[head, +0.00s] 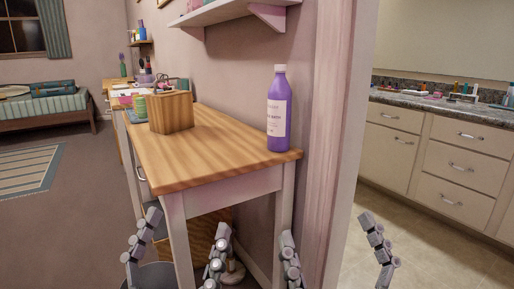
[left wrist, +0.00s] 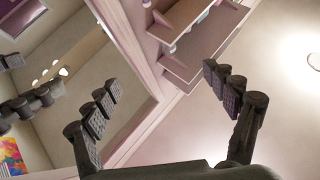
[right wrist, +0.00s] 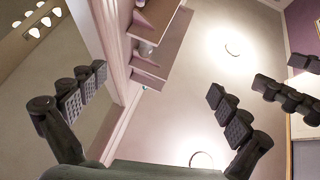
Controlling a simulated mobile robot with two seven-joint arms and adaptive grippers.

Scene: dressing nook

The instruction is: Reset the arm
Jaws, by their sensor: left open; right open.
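My left gripper (head: 188,224) is low in the head view, in front of the wooden table, with its two fingers spread and upright. My right gripper (head: 327,228) is to its right, between the table's near leg and the tiled floor, also with fingers spread upward. Both are empty. In the left wrist view the left gripper (left wrist: 160,85) shows an open gap below a wall shelf and ceiling. In the right wrist view the right gripper (right wrist: 156,85) is likewise open with nothing between its fingers.
The wooden table (head: 215,162) stands just beyond the grippers. It holds a purple bottle (head: 278,112) near its right edge and a wooden box (head: 171,112). A door frame (head: 340,120) rises at right. Drawers (head: 450,165) stand beyond it.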

